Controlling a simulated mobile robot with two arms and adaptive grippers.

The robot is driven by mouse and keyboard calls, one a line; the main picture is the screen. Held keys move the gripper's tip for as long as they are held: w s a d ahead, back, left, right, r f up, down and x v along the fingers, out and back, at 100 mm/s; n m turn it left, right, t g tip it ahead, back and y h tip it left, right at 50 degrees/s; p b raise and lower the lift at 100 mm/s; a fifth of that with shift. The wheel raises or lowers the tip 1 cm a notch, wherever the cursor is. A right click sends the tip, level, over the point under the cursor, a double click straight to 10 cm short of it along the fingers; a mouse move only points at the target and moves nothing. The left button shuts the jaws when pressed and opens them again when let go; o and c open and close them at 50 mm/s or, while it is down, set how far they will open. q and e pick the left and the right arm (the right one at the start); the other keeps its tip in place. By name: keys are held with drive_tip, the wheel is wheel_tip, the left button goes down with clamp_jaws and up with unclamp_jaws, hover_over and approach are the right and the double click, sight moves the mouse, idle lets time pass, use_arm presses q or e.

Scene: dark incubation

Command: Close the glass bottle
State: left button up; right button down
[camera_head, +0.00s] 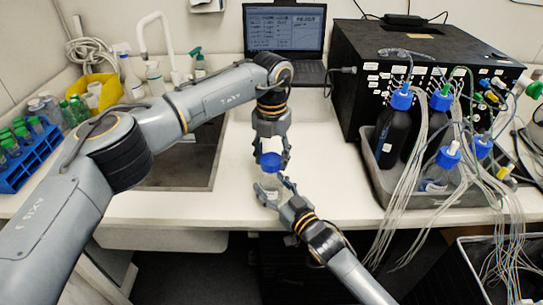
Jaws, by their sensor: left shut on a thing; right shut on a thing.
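A clear glass bottle (270,185) stands upright over the white bench near its front edge. A blue cap (270,161) is at the top of the bottle; whether it is threaded on or only resting there cannot be told. My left gripper (271,154) points straight down from above and is shut on the blue cap. My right gripper (275,191) comes from the lower right and is shut on the bottle's body, its fingers around the glass. The fingers hide part of the bottle.
A grey tray (395,195) at right holds several blue-capped bottles with loose tubing hanging over the bench edge. A black box (360,70) and a laptop (284,30) stand behind. A sink (175,165), blue tube rack (30,158) and yellow bin (98,88) are at left.

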use_arm(q)
drive_tip(key=m, duration=0.4)
drive_tip(key=shift+m, duration=0.3)
drive_tip(key=m, duration=1)
drive_tip(key=shift+m, duration=0.4)
drive_tip(key=m, duration=0.4)
drive_tip(key=o, duration=1.3)
drive_tip(key=shift+r, duration=2.25)
